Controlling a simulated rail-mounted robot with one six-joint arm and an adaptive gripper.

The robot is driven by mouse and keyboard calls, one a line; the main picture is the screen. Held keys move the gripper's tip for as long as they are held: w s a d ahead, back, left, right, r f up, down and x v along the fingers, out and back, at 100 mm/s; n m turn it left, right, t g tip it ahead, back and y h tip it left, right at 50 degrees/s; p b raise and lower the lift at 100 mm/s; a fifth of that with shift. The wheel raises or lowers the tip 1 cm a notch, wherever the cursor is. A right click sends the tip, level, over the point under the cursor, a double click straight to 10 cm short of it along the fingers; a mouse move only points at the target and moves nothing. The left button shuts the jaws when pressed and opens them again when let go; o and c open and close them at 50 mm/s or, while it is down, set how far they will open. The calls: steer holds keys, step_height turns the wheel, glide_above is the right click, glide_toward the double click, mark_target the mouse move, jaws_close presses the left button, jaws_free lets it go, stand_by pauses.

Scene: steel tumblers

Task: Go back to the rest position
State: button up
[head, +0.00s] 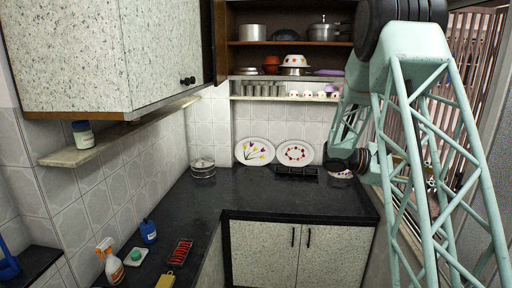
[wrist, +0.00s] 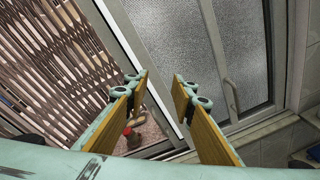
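My gripper (wrist: 161,88) is open in the wrist view, its two yellow-padded fingers wide apart with nothing between them. It faces a window with a frosted pane (wrist: 200,50) and a folding metal grille (wrist: 60,60). In the head view my arm fills the right side, and I cannot make out the fingers there. Steel tumblers (head: 262,90) stand in a row on the narrow shelf at the back wall, well apart from my arm in the picture.
White cups (head: 308,94) share the tumblers' shelf. Two patterned plates (head: 254,151) lean on the back wall above the dark counter (head: 270,193). A spray bottle (head: 111,263), blue bottle (head: 149,231) and red rack (head: 180,252) stand at the front left. The counter's middle is clear.

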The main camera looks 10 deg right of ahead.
steer(key=s+a+r+m+t+y+b, duration=0.1)
steer(key=s+a+m+y+b, duration=0.15)
steer(key=s+a, duration=0.7)
steer(key=s+a+m+t+y+b, duration=0.15)
steer(key=s+a+y, duration=0.35)
steer(key=a, duration=0.8)
steer(key=s+a+f+m+t+y+b, duration=0.1)
steer(key=s+a+f+t+y+b, duration=0.1)
steer(key=s+a, duration=0.4)
steer(key=s+a+f+m+t+y+b, duration=0.1)
steer(key=s+a, duration=0.5)
steer(key=a, duration=0.9)
steer(key=s+a+f+m+t+y+b, duration=0.1)
steer(key=s+a+f+t+y+b, duration=0.2)
steer(key=s+a, duration=0.3)
steer(key=shift+a+f+t+y+b, duration=0.4)
steer(key=shift+a+t+y+b, duration=0.35)
steer(key=shift+a, duration=1.55)
steer(key=shift+s, duration=0.1)
